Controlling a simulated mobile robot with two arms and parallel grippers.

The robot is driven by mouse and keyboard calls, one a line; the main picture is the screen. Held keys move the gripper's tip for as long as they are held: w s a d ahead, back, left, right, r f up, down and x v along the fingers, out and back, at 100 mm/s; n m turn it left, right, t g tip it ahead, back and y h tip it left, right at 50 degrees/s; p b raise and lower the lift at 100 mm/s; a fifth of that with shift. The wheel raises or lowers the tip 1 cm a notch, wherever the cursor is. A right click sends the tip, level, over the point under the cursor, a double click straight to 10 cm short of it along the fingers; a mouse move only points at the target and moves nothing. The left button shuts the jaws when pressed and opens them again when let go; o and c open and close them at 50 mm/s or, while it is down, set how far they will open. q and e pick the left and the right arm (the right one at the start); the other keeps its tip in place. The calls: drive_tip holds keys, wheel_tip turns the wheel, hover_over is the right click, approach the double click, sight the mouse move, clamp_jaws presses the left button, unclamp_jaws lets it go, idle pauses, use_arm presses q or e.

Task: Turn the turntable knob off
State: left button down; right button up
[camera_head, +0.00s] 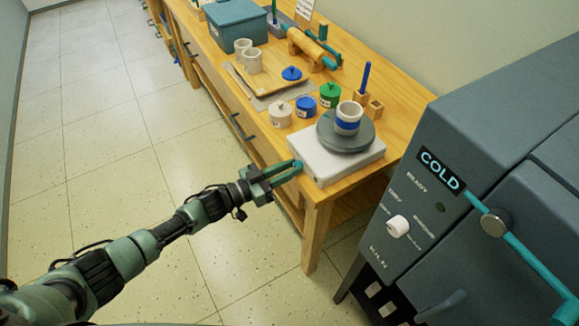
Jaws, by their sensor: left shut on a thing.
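The turntable has a white box base (350,172) and a round grey disc (332,138) on top, at the near end of the wooden table. A white cup with a blue band (348,118) stands upright on the disc. My left gripper (293,167) is at the left front side of the base, its fingertips touching or very close to it. It is shut on the turntable knob, which the fingers hide. I cannot read the knob's setting. My right gripper is not in view.
The wooden table (395,112) holds small paint pots, a tray (270,82) with cups, a teal bin (235,22) and a roller tool. A dark grey kiln (455,225) marked COLD stands close on the right. The tiled floor (80,150) on the left is clear.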

use_arm(q)
drive_tip(key=shift+n, duration=0.7)
drive_tip(key=c, duration=1.5)
unclamp_jaws()
drive_tip(key=shift+c, duration=0.2)
drive_tip(key=shift+a, duration=0.1)
drive_tip(key=v, duration=0.7)
drive_tip(key=shift+s+a+b, duration=0.25)
drive_tip(key=shift+a+b, duration=0.05)
